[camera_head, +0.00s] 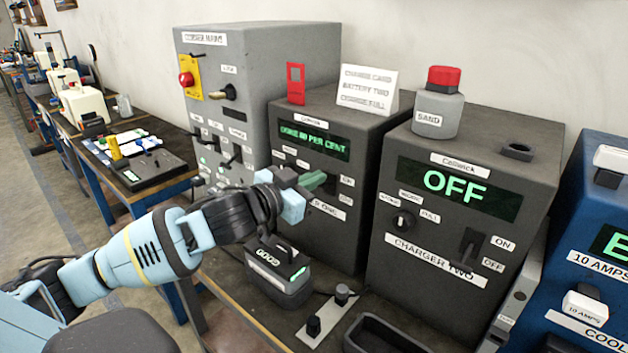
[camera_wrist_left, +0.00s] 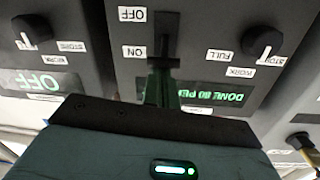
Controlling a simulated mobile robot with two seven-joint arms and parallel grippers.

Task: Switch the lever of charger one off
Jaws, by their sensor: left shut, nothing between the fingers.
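Charger one (camera_head: 325,110) is the dark grey box in the middle of the head view, with a green "DONE 80 PER CENT" display. Its lever is hidden behind my left gripper (camera_head: 313,182) there. In the left wrist view, which is upside down, the dark lever (camera_wrist_left: 167,35) shows beside its OFF and ON labels. The left gripper's green fingers (camera_wrist_left: 159,82) are shut and empty, close to the lever at its ON-label end. I cannot tell whether they touch it, nor clearly which way the lever is set.
Charger two (camera_head: 455,215), reading OFF, stands right of charger one, with a sand pot (camera_head: 437,105) on top. A grey cabinet (camera_head: 255,70) stands to the left. A battery marked GOOD (camera_head: 278,275) sits on the bench below my left arm. A blue charger (camera_head: 600,235) is at far right.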

